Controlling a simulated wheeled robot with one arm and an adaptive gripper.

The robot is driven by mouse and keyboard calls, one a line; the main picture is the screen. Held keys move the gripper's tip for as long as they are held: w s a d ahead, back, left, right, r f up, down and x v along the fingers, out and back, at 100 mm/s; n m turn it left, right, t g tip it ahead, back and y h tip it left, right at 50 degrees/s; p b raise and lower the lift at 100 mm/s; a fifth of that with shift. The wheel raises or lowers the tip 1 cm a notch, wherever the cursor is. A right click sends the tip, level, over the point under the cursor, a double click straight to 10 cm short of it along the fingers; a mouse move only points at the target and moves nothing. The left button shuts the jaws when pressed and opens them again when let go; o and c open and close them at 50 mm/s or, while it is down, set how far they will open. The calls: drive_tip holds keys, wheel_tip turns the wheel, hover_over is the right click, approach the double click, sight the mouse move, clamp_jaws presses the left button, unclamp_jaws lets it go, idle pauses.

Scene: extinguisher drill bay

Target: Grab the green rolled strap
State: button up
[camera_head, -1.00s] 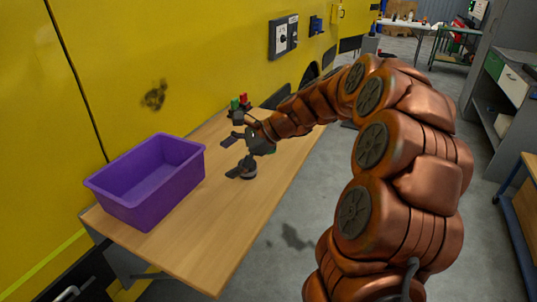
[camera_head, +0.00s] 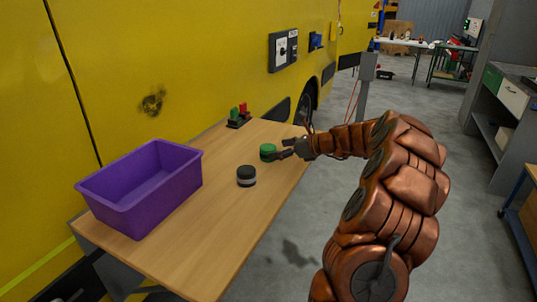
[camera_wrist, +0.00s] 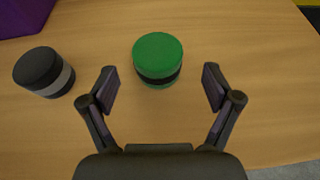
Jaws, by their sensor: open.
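The green rolled strap (camera_head: 268,152) stands on the wooden table as a short green cylinder with a dark band. In the wrist view the strap (camera_wrist: 158,58) sits ahead of my gripper, roughly centred between the fingers and slightly beyond their tips. My gripper (camera_wrist: 160,88) is open and empty, one finger on either side. In the head view my gripper (camera_head: 282,148) is low over the table at the strap's right side.
A black and grey roll (camera_head: 246,176) stands nearer on the table (camera_head: 215,235); it also shows left of the fingers in the wrist view (camera_wrist: 44,72). A purple bin (camera_head: 170,205) is at the left. A stand with green and red pieces (camera_head: 238,116) is at the back.

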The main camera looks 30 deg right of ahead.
sight(274, 148)
drive_tip(key=shift+r+x, duration=0.1)
drive_tip(key=shift+x, duration=1)
drive_tip(key=shift+r+x, duration=0.15)
drive_tip(key=shift+x, duration=1)
drive_tip(key=shift+a, duration=0.15)
drive_tip(key=shift+c, duration=0.3)
drive_tip(key=c, duration=1.4)
